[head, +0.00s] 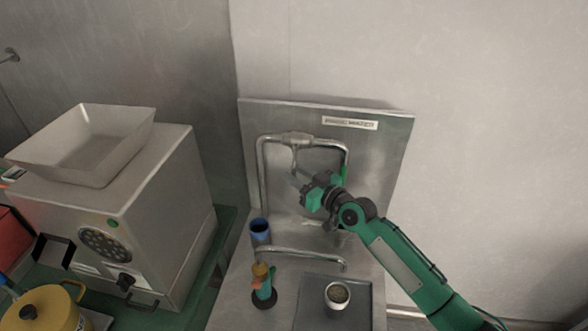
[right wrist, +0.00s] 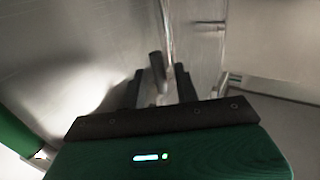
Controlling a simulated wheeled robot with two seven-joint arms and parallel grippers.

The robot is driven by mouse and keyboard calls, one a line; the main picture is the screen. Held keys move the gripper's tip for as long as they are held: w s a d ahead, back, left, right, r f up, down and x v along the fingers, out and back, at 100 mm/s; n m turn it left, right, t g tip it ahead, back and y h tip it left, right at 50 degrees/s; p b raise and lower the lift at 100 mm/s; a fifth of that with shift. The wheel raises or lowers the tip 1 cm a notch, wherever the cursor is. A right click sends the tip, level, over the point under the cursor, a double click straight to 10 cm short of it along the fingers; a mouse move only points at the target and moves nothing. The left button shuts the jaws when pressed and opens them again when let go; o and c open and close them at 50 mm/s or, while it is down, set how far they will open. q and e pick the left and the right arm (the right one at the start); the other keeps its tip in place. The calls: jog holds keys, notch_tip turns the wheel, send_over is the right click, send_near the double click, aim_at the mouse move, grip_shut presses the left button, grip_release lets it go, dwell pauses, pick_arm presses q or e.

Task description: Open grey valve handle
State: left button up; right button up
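The grey valve (head: 297,139) sits on the metal pipe at the top of the steel back panel, and its handle (head: 294,160) hangs down from it. My right gripper (head: 304,181) is at the handle's lower end, in front of the panel. In the right wrist view, my right gripper's two dark fingers (right wrist: 160,88) stand apart. The grey handle (right wrist: 157,66) shows between and beyond them, with gaps at its sides. Whether a finger touches it I cannot tell. My left gripper is in neither view.
A large grinder (head: 160,215) stands left. A bare wall is on the right.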

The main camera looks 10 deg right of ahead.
jog(key=shift+x, duration=0.8)
grip_shut()
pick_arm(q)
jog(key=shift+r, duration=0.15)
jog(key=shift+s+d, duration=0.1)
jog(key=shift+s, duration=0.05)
pick_arm(e)
jog(key=shift+d, duration=0.1)
